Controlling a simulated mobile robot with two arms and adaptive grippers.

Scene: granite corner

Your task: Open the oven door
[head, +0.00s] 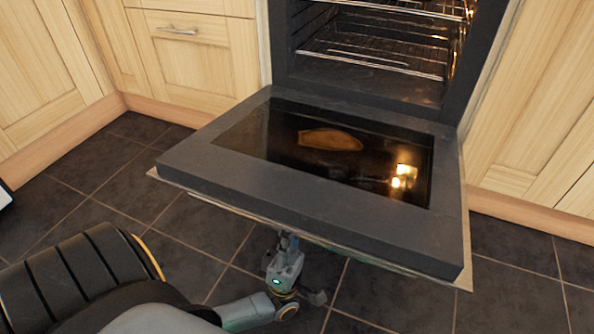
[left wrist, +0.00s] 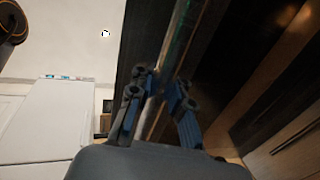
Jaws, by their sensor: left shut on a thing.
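The oven door (head: 205,165) is folded down and lies about flat, its inner glass facing up. The open oven cavity (head: 375,75) shows behind it with lit wire racks. My left gripper (head: 287,240) is at the door's front edge, partly hidden under it. In the left wrist view its blue-padded fingers (left wrist: 157,108) are shut around a long bar, the oven door handle (left wrist: 178,45). The handle is hidden below the door in the head view. My right gripper is not in view.
Light wood cabinets (head: 205,60) stand left of the oven, and a wood panel (head: 545,110) stands on its right. The dark tiled floor (head: 110,170) is clear around the door.

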